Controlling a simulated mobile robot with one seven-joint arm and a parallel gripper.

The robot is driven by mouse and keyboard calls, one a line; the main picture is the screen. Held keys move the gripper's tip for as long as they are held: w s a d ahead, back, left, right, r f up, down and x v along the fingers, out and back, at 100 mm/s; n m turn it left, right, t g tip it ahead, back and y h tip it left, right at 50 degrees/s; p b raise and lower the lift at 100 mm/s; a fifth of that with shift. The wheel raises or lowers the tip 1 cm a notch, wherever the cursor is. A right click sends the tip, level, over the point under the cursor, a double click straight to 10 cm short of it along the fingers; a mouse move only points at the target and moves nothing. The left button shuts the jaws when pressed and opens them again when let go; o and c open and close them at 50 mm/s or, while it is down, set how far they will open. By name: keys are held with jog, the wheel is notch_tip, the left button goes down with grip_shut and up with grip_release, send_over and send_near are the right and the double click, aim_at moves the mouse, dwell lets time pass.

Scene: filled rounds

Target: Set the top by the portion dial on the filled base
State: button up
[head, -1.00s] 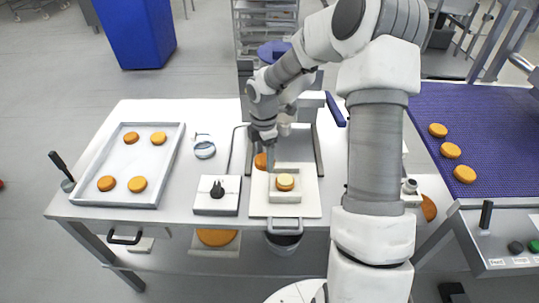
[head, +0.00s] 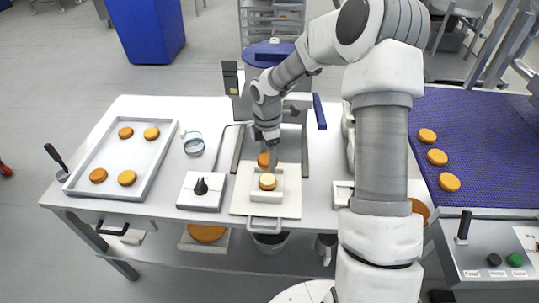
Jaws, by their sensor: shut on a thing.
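My gripper (head: 268,157) is shut on an orange-brown round top (head: 263,160), which shows at its fingertips above the far part of the pale board. The filled base (head: 267,182), an orange-brown round with a pale filling, sits on a raised white block (head: 267,196) on that board (head: 240,205). The held top is just beyond the filled base in the picture, and the two look apart; the exact height gap cannot be told. The portion dial (head: 201,187), a black knob on a white box (head: 196,203), is left of the board.
A tray (head: 147,190) with several rounds lies at the left of the table. A small ring-shaped item (head: 194,144) is behind the dial. A blue belt (head: 480,150) with three rounds is at the right. My own arm hides the table's right part.

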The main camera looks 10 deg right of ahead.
jog(key=b, duration=0.4)
send_over(268, 180)
jog(key=shift+w+f, duration=0.1)
jog(key=shift+f, duration=2.45)
jog(key=shift+f+b, duration=0.35)
jog(key=shift+f, duration=0.1)
jog(key=shift+f+b, duration=0.4)
jog(key=shift+f, duration=0.4)
jog(key=o, duration=0.8)
jog(key=shift+r+p, duration=3.05)
jog(key=shift+r, duration=0.55)
